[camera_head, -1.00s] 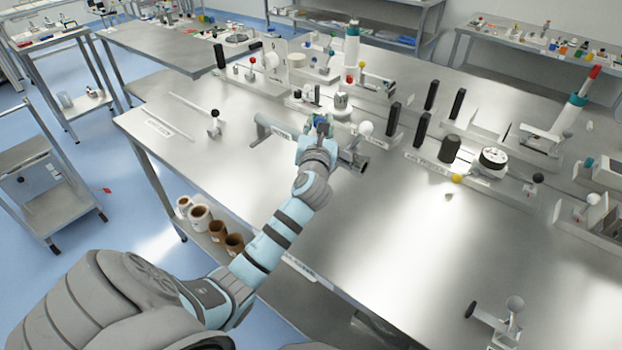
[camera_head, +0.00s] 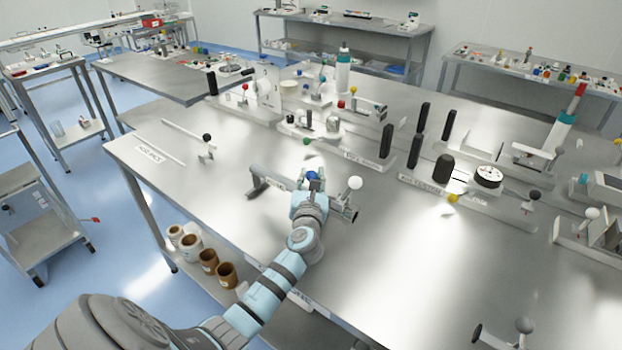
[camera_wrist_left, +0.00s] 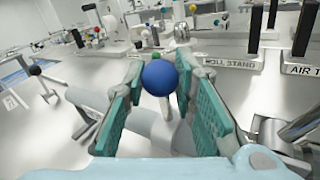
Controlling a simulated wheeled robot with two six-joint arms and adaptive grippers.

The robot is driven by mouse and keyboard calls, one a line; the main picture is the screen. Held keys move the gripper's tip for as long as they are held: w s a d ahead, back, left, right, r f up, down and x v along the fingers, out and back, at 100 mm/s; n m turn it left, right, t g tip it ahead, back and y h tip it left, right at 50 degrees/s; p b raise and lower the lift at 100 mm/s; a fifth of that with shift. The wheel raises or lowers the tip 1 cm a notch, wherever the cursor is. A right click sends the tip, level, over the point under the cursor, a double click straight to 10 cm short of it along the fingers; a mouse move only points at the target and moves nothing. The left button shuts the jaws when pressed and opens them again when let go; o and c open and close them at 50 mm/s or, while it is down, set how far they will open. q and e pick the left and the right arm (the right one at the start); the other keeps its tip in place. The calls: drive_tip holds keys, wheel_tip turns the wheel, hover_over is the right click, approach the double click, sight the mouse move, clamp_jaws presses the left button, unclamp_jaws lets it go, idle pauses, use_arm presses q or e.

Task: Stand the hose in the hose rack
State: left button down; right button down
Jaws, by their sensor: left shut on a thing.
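My left gripper (camera_head: 312,183) is in the middle of the head view, low over or at the near table. The hose lies crosswise and sticks out on both sides of the gripper. A blue ball (camera_wrist_left: 160,78) shows between the teal finger pads (camera_wrist_left: 160,105) in the left wrist view. A white ball (camera_head: 355,183) sits by the hose's right end. The gripper covers the hose's middle. I cannot pick out the hose rack. My right gripper is not in view.
A black-knobbed lever (camera_head: 206,150) is to the left. Brown and white rolls (camera_head: 208,260) sit on the shelf below.

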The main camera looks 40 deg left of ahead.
use_arm(q)
drive_tip(key=shift+f, duration=0.1)
drive_tip(key=c, duration=1.3)
unclamp_jaws()
drive_tip(key=shift+s, duration=0.1)
